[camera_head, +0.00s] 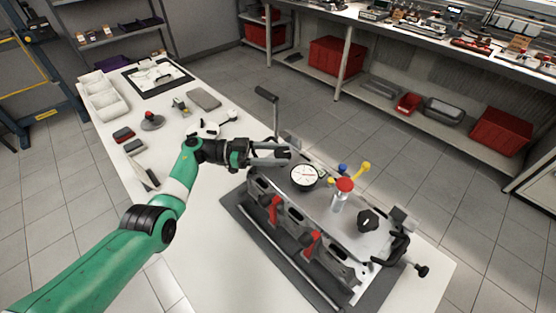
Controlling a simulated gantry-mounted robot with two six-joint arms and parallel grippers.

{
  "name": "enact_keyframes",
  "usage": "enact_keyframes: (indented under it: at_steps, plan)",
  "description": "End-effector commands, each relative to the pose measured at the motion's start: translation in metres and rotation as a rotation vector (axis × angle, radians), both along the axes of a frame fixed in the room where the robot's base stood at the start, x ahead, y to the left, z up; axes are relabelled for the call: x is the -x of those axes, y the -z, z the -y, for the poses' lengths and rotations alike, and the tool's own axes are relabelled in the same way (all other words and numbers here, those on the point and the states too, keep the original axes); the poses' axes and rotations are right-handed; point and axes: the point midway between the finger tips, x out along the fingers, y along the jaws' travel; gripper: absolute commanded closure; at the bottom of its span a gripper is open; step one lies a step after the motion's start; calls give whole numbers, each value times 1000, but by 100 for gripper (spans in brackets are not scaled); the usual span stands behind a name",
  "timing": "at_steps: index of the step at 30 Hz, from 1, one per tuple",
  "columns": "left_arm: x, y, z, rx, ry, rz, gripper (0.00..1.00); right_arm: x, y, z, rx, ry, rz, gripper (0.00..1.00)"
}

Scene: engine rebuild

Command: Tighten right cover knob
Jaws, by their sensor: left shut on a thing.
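The engine block (290,222) sits on a dark mat with a grey cover on top. One black cover knob (368,220) stands near the cover's right end, with no gripper on it. My left gripper (286,154) reaches in from the left to the cover's left end. It is shut on what looks like a dark knob, mostly hidden by the fingers. My right gripper is not in view.
A dial gauge (303,175) stands close beside my left fingertips. A red-capped cylinder (340,196) and a yellow-handled part (361,170) stand farther right. A black-handled lever (267,95) rises behind. Small tools and a white bin (108,112) lie on the table's far left.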

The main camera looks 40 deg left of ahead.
Motion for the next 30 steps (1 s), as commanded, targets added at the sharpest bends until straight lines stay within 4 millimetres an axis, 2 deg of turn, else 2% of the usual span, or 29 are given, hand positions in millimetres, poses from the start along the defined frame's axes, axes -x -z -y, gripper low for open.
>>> enact_keyframes:
  at_steps: [11,12,16,26,30]
  plan:
    - [0,1,0,-2,2,-2,100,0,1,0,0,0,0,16]
    - [0,1,0,-2,2,-2,39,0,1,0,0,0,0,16]
    - [0,1,0,-2,2,-3,16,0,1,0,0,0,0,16]
    - [2,0,-2,-1,2,-2,16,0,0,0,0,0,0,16]
    - [14,-1,-17,-1,-1,-2,16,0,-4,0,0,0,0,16]
